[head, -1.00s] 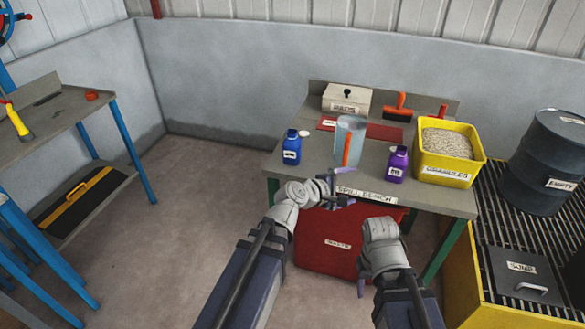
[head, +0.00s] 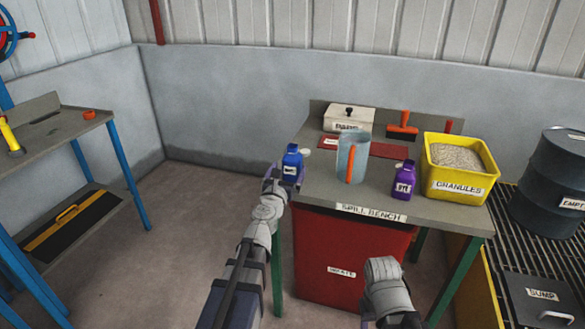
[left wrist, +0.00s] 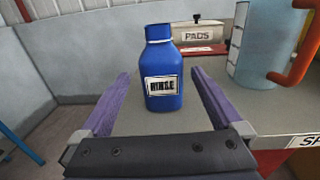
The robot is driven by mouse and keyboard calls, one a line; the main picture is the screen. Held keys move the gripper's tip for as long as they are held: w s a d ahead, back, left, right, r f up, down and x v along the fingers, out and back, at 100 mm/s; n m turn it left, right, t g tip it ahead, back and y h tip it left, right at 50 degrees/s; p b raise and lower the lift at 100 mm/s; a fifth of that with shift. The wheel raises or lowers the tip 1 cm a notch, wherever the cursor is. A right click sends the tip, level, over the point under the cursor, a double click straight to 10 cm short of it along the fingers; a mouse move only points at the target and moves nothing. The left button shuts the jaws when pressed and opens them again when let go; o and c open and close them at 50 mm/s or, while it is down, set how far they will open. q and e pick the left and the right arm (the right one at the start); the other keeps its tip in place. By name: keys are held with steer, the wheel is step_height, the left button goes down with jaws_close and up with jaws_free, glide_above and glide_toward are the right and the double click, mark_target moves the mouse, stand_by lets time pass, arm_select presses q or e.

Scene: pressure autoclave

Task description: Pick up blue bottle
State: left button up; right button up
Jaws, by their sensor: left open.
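The blue bottle (head: 292,163) stands upright at the left front corner of the spill bench (head: 440,213). In the left wrist view the bottle (left wrist: 162,65) shows a white label reading RINSE and a blue cap. My left gripper (head: 283,178) is at the bench's left edge, right by the bottle. In the left wrist view its two purple fingers (left wrist: 160,84) are open, one on each side of the bottle, with gaps showing between. My right arm is low in front of the bench in the head view; its fingers are not visible.
A clear jug (head: 343,145) with an orange handle stands right of the bottle. A purple bottle (head: 404,180), a yellow granules bin (head: 461,188) and a white pads box (head: 348,117) are also on the bench. A red waste bin (head: 330,270) is below.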

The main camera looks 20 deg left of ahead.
mark_target(293, 146)
arm_select(q)
steer(key=shift+w+a, duration=0.1)
steer(key=shift+w, duration=2.5)
steer(key=shift+s, duration=0.1)
jaws_close()
step_height(293, 146, up, 10)
steer(key=p, duration=1)
